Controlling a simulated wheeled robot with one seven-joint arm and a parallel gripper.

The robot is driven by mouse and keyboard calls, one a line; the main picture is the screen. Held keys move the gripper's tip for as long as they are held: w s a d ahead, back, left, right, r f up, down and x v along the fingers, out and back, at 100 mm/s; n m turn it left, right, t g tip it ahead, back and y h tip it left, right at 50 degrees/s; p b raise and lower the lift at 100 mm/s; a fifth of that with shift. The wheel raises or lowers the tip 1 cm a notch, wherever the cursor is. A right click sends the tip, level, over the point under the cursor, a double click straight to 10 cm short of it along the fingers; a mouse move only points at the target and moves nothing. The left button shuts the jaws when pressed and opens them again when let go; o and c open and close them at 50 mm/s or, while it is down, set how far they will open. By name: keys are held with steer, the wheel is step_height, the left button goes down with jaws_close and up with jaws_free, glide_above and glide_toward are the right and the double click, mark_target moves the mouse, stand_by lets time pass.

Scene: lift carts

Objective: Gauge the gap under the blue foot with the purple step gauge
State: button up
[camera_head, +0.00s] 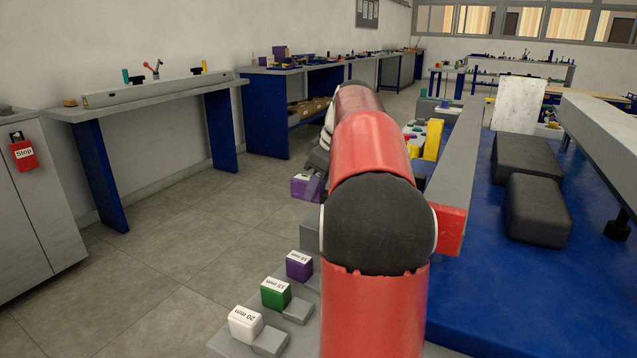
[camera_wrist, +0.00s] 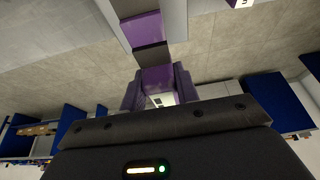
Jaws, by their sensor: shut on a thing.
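My gripper (camera_wrist: 160,98) is shut on a purple step gauge (camera_wrist: 156,77), which sits between the fingers in the wrist view. A dark grey part and another purple face show beyond it; I cannot tell whether that far face belongs to the gauge. In the head view a purple labelled block (camera_head: 304,187) shows at the end of my arm, off the floor, with the fingers mostly hidden behind the arm. Another purple labelled block (camera_head: 298,265) stands on the grey stand at lower centre. I cannot make out the blue foot in either view.
A green block (camera_head: 275,293) and a white block (camera_head: 245,323) marked 20 mm stand on the grey stand. A red-ended grey beam (camera_head: 450,228) lies right of my arm. Black pads (camera_head: 538,210) rest on a blue surface. Open floor (camera_head: 180,235) lies to the left.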

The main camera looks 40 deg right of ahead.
mark_target(319, 203)
steer(key=shift+s+d, duration=0.1)
steer(key=shift+d, duration=0.1)
steer(key=shift+f+b, duration=1.2)
steer(key=shift+f, duration=0.55)
steer(key=shift+f, duration=0.3)
steer(key=shift+s, duration=0.15)
steer(key=shift+s+d+b, duration=0.2)
steer(key=shift+s, duration=0.25)
steer(key=shift+s+d+b, duration=0.2)
steer(key=shift+s, duration=0.25)
steer(key=shift+s+d, duration=0.1)
steer(key=shift+s, duration=0.1)
stand_by(0.4)
steer(key=shift+s+d, duration=0.3)
steer(key=shift+s, duration=0.4)
steer(key=shift+s+d, duration=0.15)
steer(key=shift+s, duration=0.3)
